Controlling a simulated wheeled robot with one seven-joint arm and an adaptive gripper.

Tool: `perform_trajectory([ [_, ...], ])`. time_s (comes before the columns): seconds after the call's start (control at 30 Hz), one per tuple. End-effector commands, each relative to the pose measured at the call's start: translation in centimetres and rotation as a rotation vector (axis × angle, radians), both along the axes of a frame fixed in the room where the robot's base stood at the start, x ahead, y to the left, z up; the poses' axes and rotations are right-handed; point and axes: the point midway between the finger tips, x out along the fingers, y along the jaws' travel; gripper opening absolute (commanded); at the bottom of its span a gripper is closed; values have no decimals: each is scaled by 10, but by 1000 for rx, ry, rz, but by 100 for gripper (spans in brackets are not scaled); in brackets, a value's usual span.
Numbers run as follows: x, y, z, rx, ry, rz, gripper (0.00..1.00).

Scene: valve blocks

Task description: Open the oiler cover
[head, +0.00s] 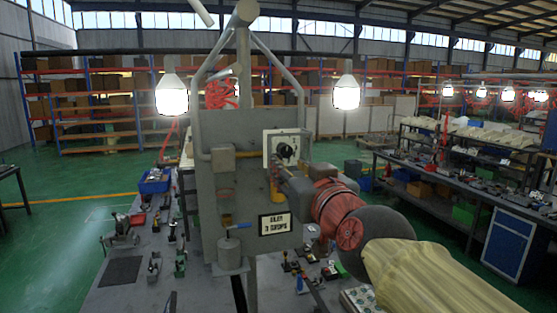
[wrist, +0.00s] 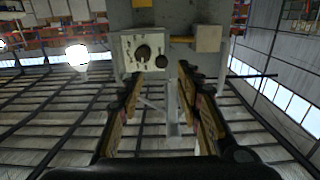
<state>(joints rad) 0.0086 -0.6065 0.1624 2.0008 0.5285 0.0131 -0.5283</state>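The sign (head: 275,223), whose text seems to read OILER, is on the lower right of a grey upright panel (head: 205,200). Left of it, a grey cylinder (head: 229,256) with a blue lever (head: 237,227) on top stands at the panel's foot; it looks like the oiler, its cover down as far as I can tell. My gripper (head: 284,178) is in front of the panel, above and right of the cylinder, just below a white plate with a dark knob (head: 287,149). The wrist view shows my gripper (wrist: 163,85) with fingers apart and nothing between them. The cylinder is not identifiable there.
The white knob plate also shows in the wrist view (wrist: 143,50), near the fingertips. Two lit lamps (head: 171,96) (head: 346,93) hang beside the panel frame. Small tools and a blue bin (head: 154,181) lie on the bench left of the panel.

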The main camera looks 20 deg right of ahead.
Motion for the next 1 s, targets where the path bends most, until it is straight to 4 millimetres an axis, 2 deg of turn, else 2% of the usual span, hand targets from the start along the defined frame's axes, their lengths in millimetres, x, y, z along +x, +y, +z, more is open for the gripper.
perform_trajectory([
  [0.3,46,1,-4,-1,4,2,35],
  [0.5,67,1,-1,-1,2,2,35],
  [0.87,73,1,0,0,2,2,35],
  [1.0,73,1,-1,0,3,2,28],
])
